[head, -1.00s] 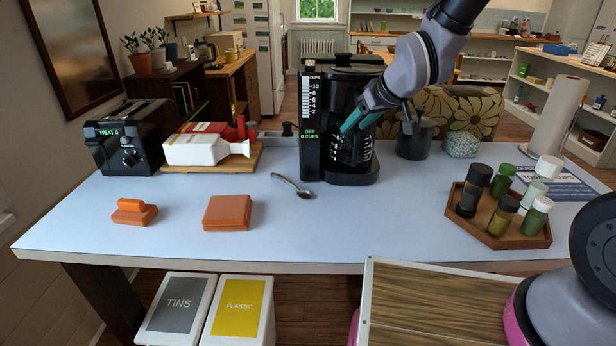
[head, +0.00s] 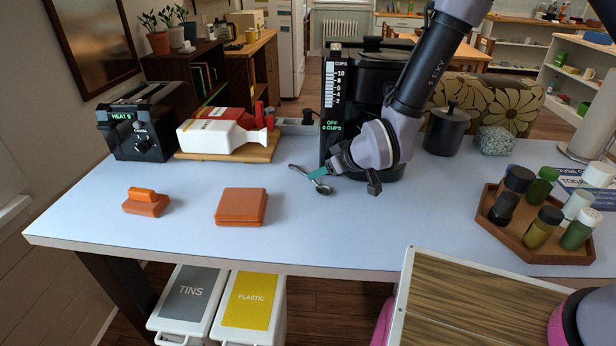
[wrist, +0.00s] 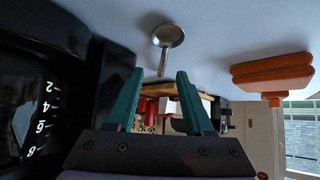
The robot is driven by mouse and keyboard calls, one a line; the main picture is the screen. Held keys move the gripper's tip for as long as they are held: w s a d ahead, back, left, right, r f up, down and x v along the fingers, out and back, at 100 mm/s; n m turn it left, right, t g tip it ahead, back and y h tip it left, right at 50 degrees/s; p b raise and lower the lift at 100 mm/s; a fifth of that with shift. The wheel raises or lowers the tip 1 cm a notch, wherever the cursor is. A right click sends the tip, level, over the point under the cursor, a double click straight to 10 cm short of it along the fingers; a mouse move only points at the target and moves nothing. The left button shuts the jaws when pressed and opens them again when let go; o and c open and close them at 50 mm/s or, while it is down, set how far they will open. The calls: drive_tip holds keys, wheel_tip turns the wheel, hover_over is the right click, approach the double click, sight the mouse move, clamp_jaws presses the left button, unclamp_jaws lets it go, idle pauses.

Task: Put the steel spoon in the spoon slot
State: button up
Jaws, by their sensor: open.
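The steel spoon (head: 323,189) lies on the pale blue table, its bowl toward the front and its handle running back and left. In the wrist view the spoon (wrist: 168,36) shows beyond the fingertips, roughly in line with the gap between them. My gripper (head: 319,173) is low over the table, just left of the coffee maker, with its teal fingers close to the spoon and partly over it in the picture. In the wrist view the gripper (wrist: 159,75) is open, with nothing between its fingers. I cannot make out a spoon slot in either view.
The black coffee maker (head: 333,110) stands close behind my gripper. An orange square block (head: 241,206) and a smaller orange piece (head: 146,202) lie to the left. A toaster (head: 143,128) stands at the back left, a jar tray (head: 530,250) at the right. The front middle is clear.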

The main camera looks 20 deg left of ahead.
drive_tip(key=x, duration=0.5)
drive_tip(key=shift+a+r, duration=0.1)
drive_tip(key=shift+a, duration=0.2)
drive_tip(key=shift+s, duration=0.1)
drive_tip(key=shift+c, duration=0.4)
clamp_jaws()
drive_tip(key=shift+r, duration=0.1)
